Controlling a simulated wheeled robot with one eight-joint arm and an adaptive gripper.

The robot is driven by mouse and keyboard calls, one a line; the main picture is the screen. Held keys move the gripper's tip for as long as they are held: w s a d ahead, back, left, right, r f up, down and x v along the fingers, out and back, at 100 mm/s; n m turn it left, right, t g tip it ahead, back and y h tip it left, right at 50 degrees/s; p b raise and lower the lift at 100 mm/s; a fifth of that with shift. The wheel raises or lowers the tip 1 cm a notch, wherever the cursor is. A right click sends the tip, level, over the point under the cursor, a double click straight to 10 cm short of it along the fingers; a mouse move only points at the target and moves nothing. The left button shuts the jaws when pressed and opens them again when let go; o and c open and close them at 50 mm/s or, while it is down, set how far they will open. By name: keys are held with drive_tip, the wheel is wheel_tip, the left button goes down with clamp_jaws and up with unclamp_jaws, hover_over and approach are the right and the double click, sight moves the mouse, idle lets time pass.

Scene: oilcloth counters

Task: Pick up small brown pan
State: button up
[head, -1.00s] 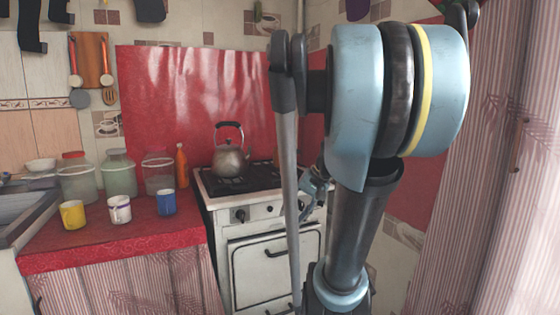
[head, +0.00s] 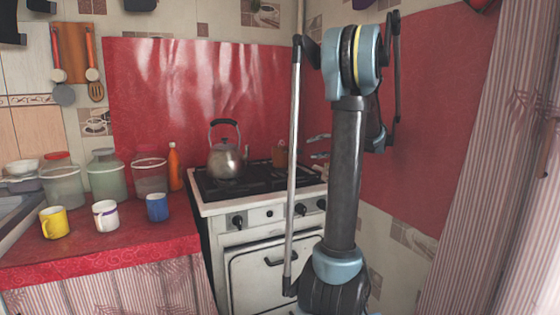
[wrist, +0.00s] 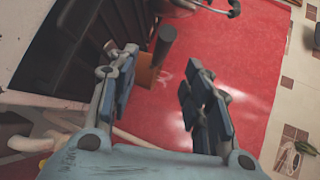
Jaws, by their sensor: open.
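The small brown pan (head: 279,157) stands on the back right of the stove top, just right of the kettle, partly hidden in the head view. In the wrist view its dark brown handle (wrist: 165,42) rises near the gap between the fingertips, with its orange-brown body (wrist: 149,72) beyond them. My gripper (head: 318,147) is to the right of the pan, fingers pointing left toward it. In the wrist view my gripper (wrist: 157,72) is open and empty. I cannot tell the exact distance to the pan.
A metal kettle (head: 226,160) stands on the white stove (head: 262,218), left of the pan. A red panel (head: 190,85) is behind. Yellow (head: 54,222), white (head: 106,214) and blue (head: 157,207) mugs, jars and an orange bottle (head: 174,167) stand on the red counter (head: 130,243).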

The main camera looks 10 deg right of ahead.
sight(292, 151)
drive_tip(key=shift+w+d+x, duration=0.1)
drive_tip(key=shift+w+x, duration=0.1)
drive_tip(key=shift+x, duration=1.8)
drive_tip(key=shift+w+d+x, duration=0.15)
drive_tip(key=shift+w+x, duration=0.1)
drive_tip(key=shift+x, duration=1.7)
drive_tip(key=shift+w+d+x, duration=0.1)
drive_tip(key=shift+w+x, duration=0.1)
drive_tip(key=shift+x, duration=1.8)
drive_tip(key=shift+r, duration=0.2)
clamp_jaws()
